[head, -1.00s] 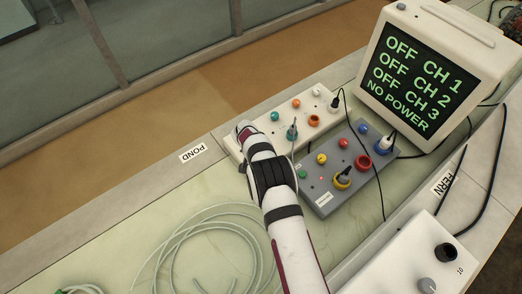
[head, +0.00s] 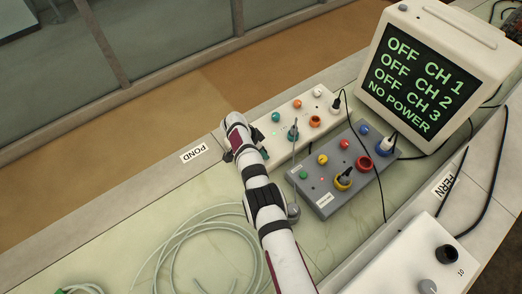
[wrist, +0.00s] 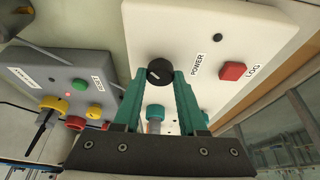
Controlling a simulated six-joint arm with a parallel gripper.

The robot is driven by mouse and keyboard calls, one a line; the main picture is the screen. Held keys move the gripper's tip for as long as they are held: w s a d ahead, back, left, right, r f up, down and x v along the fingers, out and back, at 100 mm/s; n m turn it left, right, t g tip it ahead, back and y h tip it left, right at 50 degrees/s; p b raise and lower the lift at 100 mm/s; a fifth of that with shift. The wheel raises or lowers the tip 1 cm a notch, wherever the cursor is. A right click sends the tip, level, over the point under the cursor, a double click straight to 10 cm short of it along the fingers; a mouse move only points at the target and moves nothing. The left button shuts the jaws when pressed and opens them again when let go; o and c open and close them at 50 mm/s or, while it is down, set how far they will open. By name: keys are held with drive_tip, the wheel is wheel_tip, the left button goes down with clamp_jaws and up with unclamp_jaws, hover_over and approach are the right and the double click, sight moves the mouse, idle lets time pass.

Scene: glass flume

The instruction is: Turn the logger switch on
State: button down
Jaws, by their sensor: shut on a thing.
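A white box (head: 330,97) with coloured knobs lies on the bench; in the wrist view its panel (wrist: 203,30) carries a POWER label (wrist: 198,65) beside a black round knob (wrist: 159,71) with a pale pointer line. A red square piece (wrist: 232,71) sits beside a LOG label (wrist: 253,71). My gripper (wrist: 162,76) has its two teal fingers shut on the black knob. My arm hides that knob in the head view. The monitor (head: 425,75) reads OFF CH 1, OFF CH 2, OFF CH 3 and NO POWER.
A grey box (head: 322,199) with coloured knobs and plugs stands close beside the white box. Coiled clear tubing (head: 190,235) lies on the bench left of my arm. A white unit (head: 405,262) is at the lower right.

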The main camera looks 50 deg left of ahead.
drive_tip(key=shift+c, duration=2.3)
unclamp_jaws()
drive_tip(key=v, duration=1.5)
drive_tip(key=shift+s+r, duration=0.25)
drive_tip(key=shift+r, duration=0.1)
